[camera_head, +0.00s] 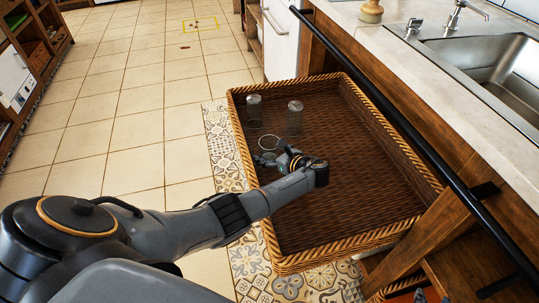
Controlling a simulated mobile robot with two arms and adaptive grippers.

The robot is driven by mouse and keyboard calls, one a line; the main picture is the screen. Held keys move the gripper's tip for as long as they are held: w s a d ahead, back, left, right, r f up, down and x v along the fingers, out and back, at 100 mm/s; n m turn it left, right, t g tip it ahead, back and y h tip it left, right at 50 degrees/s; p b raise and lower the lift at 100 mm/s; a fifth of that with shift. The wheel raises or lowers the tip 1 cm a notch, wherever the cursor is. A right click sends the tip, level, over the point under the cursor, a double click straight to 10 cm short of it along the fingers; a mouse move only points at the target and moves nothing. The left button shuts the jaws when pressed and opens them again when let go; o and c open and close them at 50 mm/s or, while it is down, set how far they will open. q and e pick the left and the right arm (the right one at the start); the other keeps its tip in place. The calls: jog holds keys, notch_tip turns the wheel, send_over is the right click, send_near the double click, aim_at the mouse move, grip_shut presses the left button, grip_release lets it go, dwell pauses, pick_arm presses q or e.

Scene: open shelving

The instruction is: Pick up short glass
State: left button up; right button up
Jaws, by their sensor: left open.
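A clear glass (254,112) stands at the left side of a brown wicker basket (345,215). A second clear glass (294,118) stands to its right. Nearer to me, a pale round glass rim (268,143) shows beside my left gripper (283,156); the glass below it is faint and partly hidden. I cannot tell for sure which glass is the short one. My left gripper is open inside the basket's outline, close to the round rim, with nothing seen held in it. My right gripper cannot be made out.
The basket's raised braided rim surrounds the glasses. A wooden counter with a black rail (401,120) and a sink (493,70) runs along the right. Open shelving (36,50) stands at the far left.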

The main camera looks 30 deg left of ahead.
pick_arm(q)
jog(key=c, duration=1.4)
jog(key=shift+r, duration=0.1)
